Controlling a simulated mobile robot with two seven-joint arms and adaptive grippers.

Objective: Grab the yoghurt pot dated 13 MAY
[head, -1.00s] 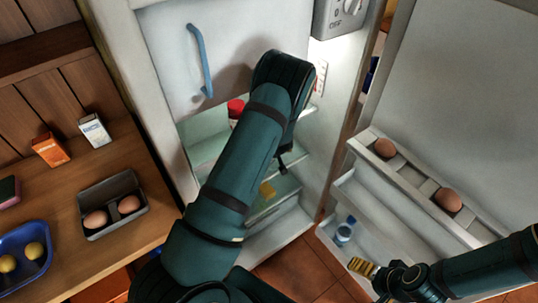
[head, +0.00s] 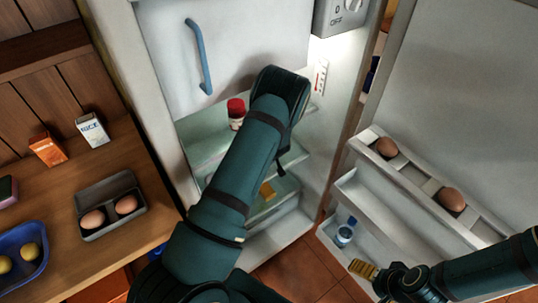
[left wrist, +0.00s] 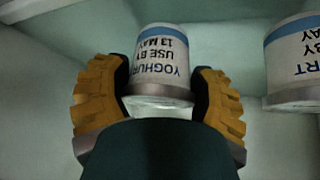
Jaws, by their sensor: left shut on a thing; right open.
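The yoghurt pot (left wrist: 159,62) is white with a blue band and shows upside down in the left wrist view. Its print reads YOGHURT USE BY 13 MAY. My left gripper (left wrist: 160,98) is shut on it, with one yellow finger on each side. A second pot (left wrist: 296,65) stands apart at the right, its print cut off by the frame edge. In the head view my left arm reaches into the open fridge and hides the pots; a yellow fingertip (head: 267,190) shows beside it.
A red-capped jar (head: 236,114) stands on a fridge shelf near my left arm. The open door (head: 455,90) holds two eggs and a blue-capped bottle (head: 345,233). Cartons, an egg box (head: 108,196) and a blue tray (head: 25,282) sit on the left counter.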

